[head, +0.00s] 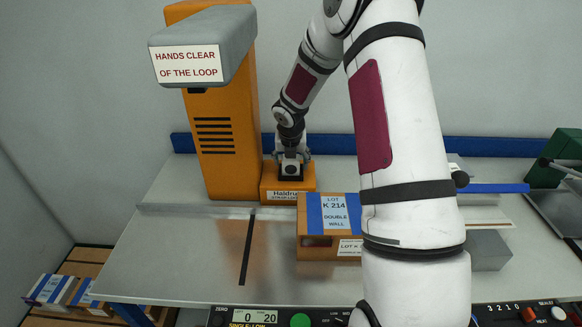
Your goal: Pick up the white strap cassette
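My gripper (291,162) is at the back of the table, pointing down over the top of a low orange block (281,196) beside the orange machine column. A small whitish piece with a dark centre (290,171) shows at its fingertips. It is too small to tell whether this is the white strap cassette or part of the gripper. I cannot tell whether the fingers are open or shut, or whether they touch anything. I can make out no other clear white cassette. My arm hides part of the table right of the middle.
The orange machine column (220,150) with its grey head (225,45) stands left of my gripper. A carton with blue bands (313,226) sits in front of it. A grey block (489,250) and a green machine (562,150) are at right. The table's left front (180,260) is clear.

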